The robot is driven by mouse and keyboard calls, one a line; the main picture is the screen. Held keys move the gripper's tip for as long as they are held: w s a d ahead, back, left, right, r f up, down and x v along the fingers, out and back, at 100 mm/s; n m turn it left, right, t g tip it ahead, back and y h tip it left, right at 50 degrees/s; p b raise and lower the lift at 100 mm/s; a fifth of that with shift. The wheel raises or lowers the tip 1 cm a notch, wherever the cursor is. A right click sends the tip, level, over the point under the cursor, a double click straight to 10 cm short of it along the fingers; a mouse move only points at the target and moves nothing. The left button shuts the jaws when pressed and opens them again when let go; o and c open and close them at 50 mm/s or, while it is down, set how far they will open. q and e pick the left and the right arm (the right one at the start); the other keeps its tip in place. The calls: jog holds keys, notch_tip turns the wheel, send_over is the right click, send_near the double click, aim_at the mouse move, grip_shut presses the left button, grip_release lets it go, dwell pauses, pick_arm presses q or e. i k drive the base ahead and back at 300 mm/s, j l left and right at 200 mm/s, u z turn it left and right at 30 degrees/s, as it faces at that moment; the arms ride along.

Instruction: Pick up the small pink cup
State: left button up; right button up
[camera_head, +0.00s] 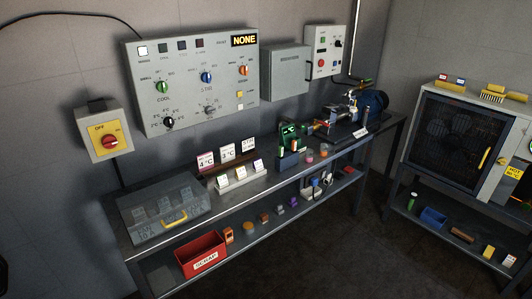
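A small pink cup (310,157) stands on the upper metal bench top, right of the middle of the head view. A small orange cup (323,150) stands just to its right, close to it. A dark blue block (288,162) with small upright items stands just to its left. The pink cup looks upright, but it is too small to make out its inside. Neither of my grippers can be made out in the head view.
A clear box with a yellow handle (176,217) and sign holders (239,177) stand left on the bench. A green device (291,134) and a motor-driven pump (345,119) stand behind the cups. The lower shelf holds a red SCRAP bin (201,256). Floor in front is clear.

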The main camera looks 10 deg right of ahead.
aim_at(308, 155)
jog(key=i+l+u, duration=0.55)
jog(key=l, duration=0.2)
jog(key=i+l, duration=0.15)
jog(key=l, duration=0.2)
jog(key=i+l, duration=0.2)
jog(key=l, duration=0.15)
jog(key=i+l, duration=0.15)
jog(key=l, duration=0.2)
jog(key=i+l+u, duration=0.1)
jog(key=l, duration=0.25)
jog(key=i+l, duration=0.25)
jog(key=l, duration=0.1)
